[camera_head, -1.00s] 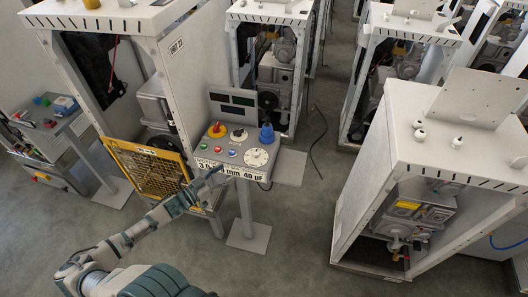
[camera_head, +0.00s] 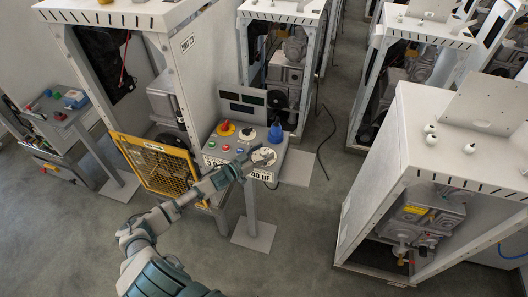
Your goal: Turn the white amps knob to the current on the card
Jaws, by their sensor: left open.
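The white round dial (camera_head: 266,155), which I take for the amps knob, is at the right front of the grey control panel; its scale is too small to read. My left gripper (camera_head: 256,160) reaches across the panel's front edge with open fingers at the dial's left side, covering part of it. I cannot tell whether they touch. The white card (camera_head: 261,175) is along the panel's front edge. My gripper hides its middle; only "3." at the left and "40 µF" at the right show. My right gripper is not in view.
The panel also carries a red-and-yellow knob (camera_head: 225,128), a black knob (camera_head: 247,133), a tall blue knob (camera_head: 275,134) and small coloured buttons. A dark display (camera_head: 242,102) stands behind. A yellow mesh guard (camera_head: 157,164) is at the left.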

